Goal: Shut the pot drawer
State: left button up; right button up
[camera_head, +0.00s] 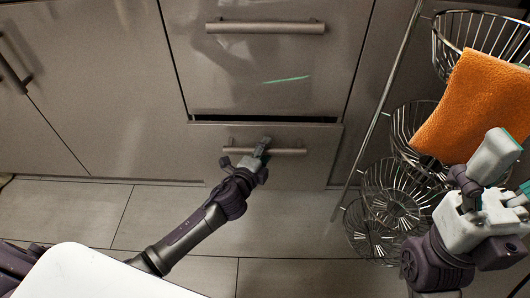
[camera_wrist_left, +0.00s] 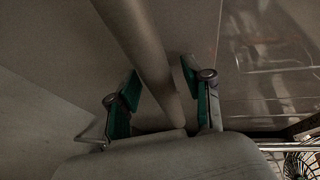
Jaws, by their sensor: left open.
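The pot drawer (camera_head: 310,171) is the lower grey drawer front in the head view. It stands out a little from the cabinet, with a dark gap (camera_head: 265,119) along its top edge. Its bar handle (camera_head: 288,151) is horizontal. My left gripper (camera_head: 262,148) is at the handle's left-middle part. In the left wrist view, the open fingers (camera_wrist_left: 160,97) stand on either side of the handle bar (camera_wrist_left: 140,45), with space beside it. My right gripper (camera_head: 510,168) is open and empty at the right, away from the drawer, in front of the orange cloth.
A closed drawer with its own handle (camera_head: 265,27) is above. A wire basket rack (camera_head: 395,195) stands to the right, with an orange cloth (camera_head: 468,105) hung on it. A cabinet door (camera_head: 100,90) is at the left. The tiled floor (camera_head: 300,230) in front is clear.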

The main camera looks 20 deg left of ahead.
pick_arm(q)
jog(key=shift+c, duration=0.2)
grip_shut()
jog(key=shift+w+a, duration=0.15)
jog(key=shift+w, duration=0.25)
jog(key=w, duration=0.2)
jog(key=shift+w+a+f, duration=0.1)
jog(key=shift+w+a, duration=0.2)
jog(key=shift+w, duration=0.05)
jog(key=shift+o, duration=0.2)
grip_release()
jog(key=shift+s, duration=0.15)
